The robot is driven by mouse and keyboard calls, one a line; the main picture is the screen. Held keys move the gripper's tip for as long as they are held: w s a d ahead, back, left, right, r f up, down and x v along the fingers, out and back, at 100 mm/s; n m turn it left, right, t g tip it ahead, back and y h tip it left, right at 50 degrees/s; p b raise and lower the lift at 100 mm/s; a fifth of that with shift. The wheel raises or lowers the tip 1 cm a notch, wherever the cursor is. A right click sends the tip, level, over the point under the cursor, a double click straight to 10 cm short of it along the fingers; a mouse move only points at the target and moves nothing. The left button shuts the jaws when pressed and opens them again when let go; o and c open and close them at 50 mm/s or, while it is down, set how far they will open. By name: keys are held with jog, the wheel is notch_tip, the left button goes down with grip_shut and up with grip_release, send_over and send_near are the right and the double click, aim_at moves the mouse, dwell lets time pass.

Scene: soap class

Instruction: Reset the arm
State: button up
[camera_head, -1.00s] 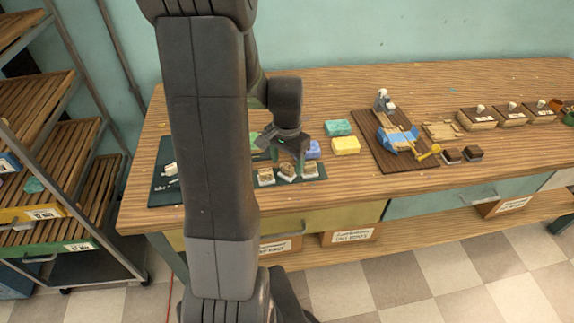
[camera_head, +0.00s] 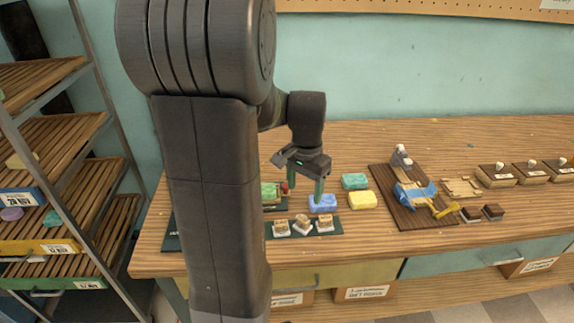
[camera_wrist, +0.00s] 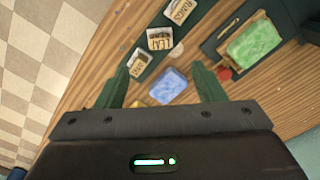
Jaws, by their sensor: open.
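My gripper (camera_head: 305,189) is open and empty, raised above the wooden workbench (camera_head: 420,140) with its green fingers pointing down. In the wrist view its two fingers (camera_wrist: 160,85) stand wide apart, with nothing between them. A blue soap bar (camera_head: 322,203) lies on the bench below the fingers; it also shows in the wrist view (camera_wrist: 168,86). My arm covers the left part of the bench in the head view.
Three labelled stamps (camera_head: 303,224) stand on a dark mat by the front edge. A green soap (camera_wrist: 254,44), a teal soap (camera_head: 355,181) and a yellow soap (camera_head: 363,200) lie nearby. A brown board (camera_head: 385,190) with a blue-topped tool is at right. A slatted rack (camera_head: 50,210) stands left.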

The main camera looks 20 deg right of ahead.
aim_at(303, 219)
notch_tip(303, 219, down, 12)
jog(key=shift+f+b, duration=0.1)
jog(key=shift+b, duration=0.2)
jog(key=shift+r, duration=1.7)
jog(key=shift+f, duration=0.1)
